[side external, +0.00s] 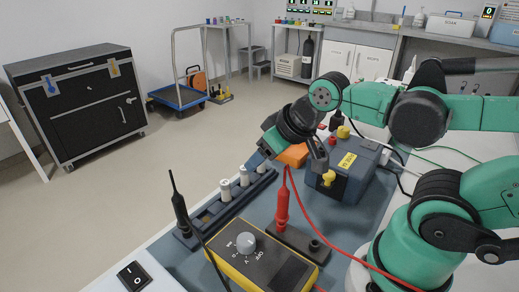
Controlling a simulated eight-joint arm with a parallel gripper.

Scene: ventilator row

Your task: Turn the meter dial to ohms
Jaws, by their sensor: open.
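The yellow meter (263,262) lies on the grey mat at the front, with its dark face up. Its round grey dial (245,243) is on the left part of the face, with small white marks around it. The frame is too small to tell which mark the dial points at. My gripper (290,160) is open, behind the meter and above the mat, well apart from the dial. An orange object (293,154) shows behind and between the fingers; I cannot tell its distance from them.
A red probe (283,203) and a black probe (180,208) stand upright beside the meter, with cables trailing. A blue rack (212,216) holds several pale cylinders. A blue-grey box (350,178) with yellow knobs stands behind right.

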